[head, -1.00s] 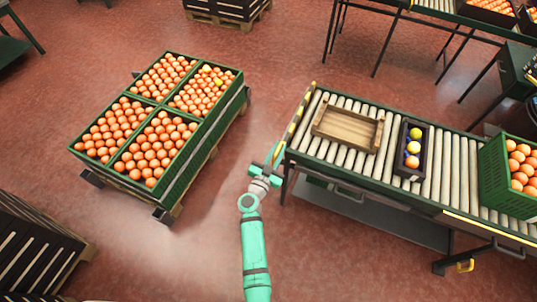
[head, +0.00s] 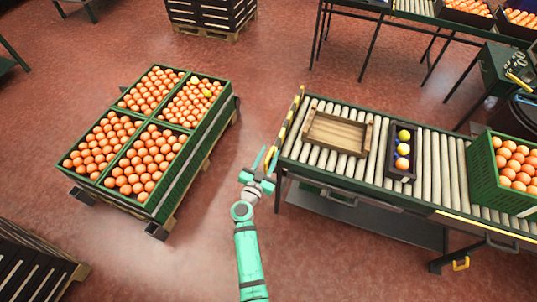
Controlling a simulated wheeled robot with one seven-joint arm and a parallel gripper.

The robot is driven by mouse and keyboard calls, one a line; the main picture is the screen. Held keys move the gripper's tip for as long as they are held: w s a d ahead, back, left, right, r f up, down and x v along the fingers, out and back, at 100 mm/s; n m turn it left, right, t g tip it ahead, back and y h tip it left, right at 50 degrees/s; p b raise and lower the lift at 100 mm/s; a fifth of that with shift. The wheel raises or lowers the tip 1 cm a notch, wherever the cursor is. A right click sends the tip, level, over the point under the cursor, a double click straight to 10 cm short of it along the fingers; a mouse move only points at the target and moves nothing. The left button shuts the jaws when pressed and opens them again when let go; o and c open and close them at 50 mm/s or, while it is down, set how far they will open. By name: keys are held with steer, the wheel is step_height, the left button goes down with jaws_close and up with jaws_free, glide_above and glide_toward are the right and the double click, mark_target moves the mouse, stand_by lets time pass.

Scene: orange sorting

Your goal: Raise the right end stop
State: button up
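The roller conveyor (head: 439,170) runs from the middle of the head view out past its right edge. A yellow-and-black striped bar (head: 286,128) stands along its left end. The conveyor's right end is outside the frame, and I see no end stop there. My gripper (head: 265,159) is just left of the conveyor's left end, close to the striped bar. Its two fingers look apart with nothing between them. I cannot tell whether a finger touches the bar.
On the rollers are an empty wooden crate (head: 338,148), a small dark tray (head: 401,177) with several balls, and a green crate (head: 485,185) of oranges. Green orange crates (head: 190,157) sit on a pallet at left. Red floor between is clear.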

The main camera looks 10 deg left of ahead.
steer(key=s+a, duration=0.1)
steer(key=s, duration=0.9)
steer(key=shift+s+a, duration=0.2)
steer(key=shift+s, duration=0.1)
steer(key=s+d+r+n+g, duration=0.1)
steer(key=s+d+r, duration=0.2)
steer(key=s, duration=0.8)
steer(key=s+d+r+n+y, duration=0.1)
steer(key=s+d+r, duration=0.3)
steer(key=s+d, duration=0.3)
steer(key=s+d+r+n+g, duration=0.1)
steer(key=s+d+r, duration=0.2)
steer(key=s, duration=1.3)
steer(key=shift+s+d+r+n+g+y, duration=0.3)
steer(key=shift+s+d+r+y, duration=0.1)
steer(key=shift+d, duration=0.95)
steer(key=shift+w, duration=0.1)
